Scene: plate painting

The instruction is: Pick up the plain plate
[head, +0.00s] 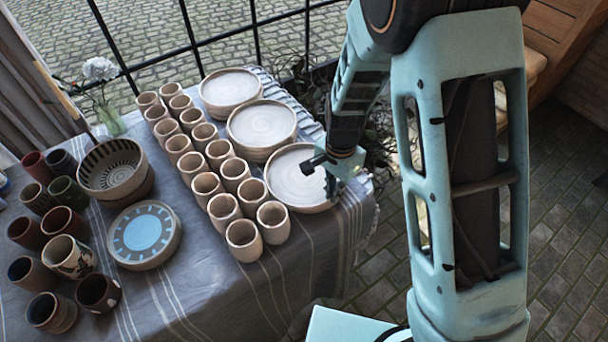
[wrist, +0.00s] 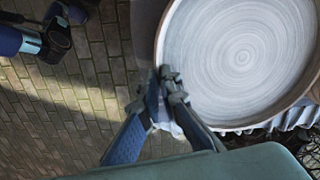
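The plain plate (head: 297,180) is round, pale and unpainted, with a raised tan rim. It is the nearest of the pale plates, at the right edge of the cloth-covered table. It also fills the upper right of the wrist view (wrist: 242,58). My gripper (head: 338,176) is at the plate's right rim. In the wrist view my fingers (wrist: 163,82) are close together with the rim between them, one finger inside and one outside. They look shut on the rim. Whether the plate is clear of what lies beneath it, I cannot tell.
Two more stacks of plain plates (head: 262,124) (head: 231,88) stand behind. Rows of unglazed cups (head: 236,171) stand close on the left. Painted plates (head: 143,234), bowls (head: 113,167) and dark cups (head: 98,291) are farther left. The paved floor (head: 568,225) lies right of the table.

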